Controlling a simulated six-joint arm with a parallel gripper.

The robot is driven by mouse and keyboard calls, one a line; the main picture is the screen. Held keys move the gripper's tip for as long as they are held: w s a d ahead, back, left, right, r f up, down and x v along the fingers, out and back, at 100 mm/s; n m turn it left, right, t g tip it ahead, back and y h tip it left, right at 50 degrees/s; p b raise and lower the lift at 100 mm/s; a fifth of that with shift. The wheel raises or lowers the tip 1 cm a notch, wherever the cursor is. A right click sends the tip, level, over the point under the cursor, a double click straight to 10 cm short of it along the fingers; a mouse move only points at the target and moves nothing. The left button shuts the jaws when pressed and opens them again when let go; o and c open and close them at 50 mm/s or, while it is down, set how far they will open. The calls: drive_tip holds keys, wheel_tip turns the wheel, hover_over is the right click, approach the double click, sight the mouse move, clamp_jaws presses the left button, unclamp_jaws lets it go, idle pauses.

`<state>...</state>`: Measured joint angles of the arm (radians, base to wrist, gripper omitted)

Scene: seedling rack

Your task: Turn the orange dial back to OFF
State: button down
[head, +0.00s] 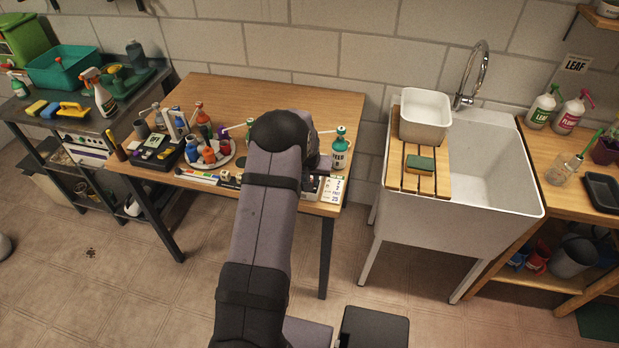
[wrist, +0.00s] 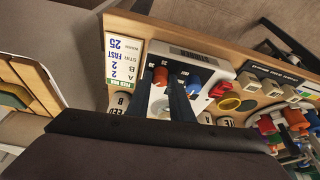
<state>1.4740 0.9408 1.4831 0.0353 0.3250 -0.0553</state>
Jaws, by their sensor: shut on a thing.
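A white stirrer box (wrist: 205,62) with a dark name strip stands near the table edge in the wrist view. On its face are an orange dial (wrist: 160,76) and a blue dial (wrist: 192,83). My gripper (wrist: 161,84) has its two dark fingers on either side of the orange dial and is shut on it. The dial's pointer and any OFF mark are too small or hidden to read. In the head view my arm covers the gripper and most of the stirrer.
In the head view a feed bottle (head: 340,155) stands near the table's right end; the table's back is clear.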

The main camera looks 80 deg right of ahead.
drive_tip(key=n+b, duration=0.1)
drive_tip(key=b, duration=0.1)
drive_tip(key=n+t+b, duration=0.1)
drive_tip(key=b, duration=0.1)
drive_tip(key=shift+s+f+n, duration=0.15)
drive_tip(key=shift+f+n, duration=0.2)
drive_tip(key=shift+n, duration=0.05)
drive_tip(key=n+b, duration=0.2)
drive_tip(key=b, duration=0.2)
drive_tip(key=shift+d+t+y, duration=0.1)
drive_tip(key=shift+t+y, duration=0.2)
drive_tip(key=shift+t, duration=0.1)
drive_tip(key=n+b, duration=0.2)
drive_tip(key=b, duration=0.1)
drive_tip(key=shift+s+r+n+t+y, duration=0.1)
drive_tip(key=shift+r+n+t+y, duration=0.2)
drive_tip(key=shift+n+t+y, duration=0.1)
drive_tip(key=shift+b, duration=0.3)
drive_tip(key=c, duration=1.6)
unclamp_jaws()
drive_tip(key=shift+o, duration=0.2)
drive_tip(key=shift+r, duration=0.15)
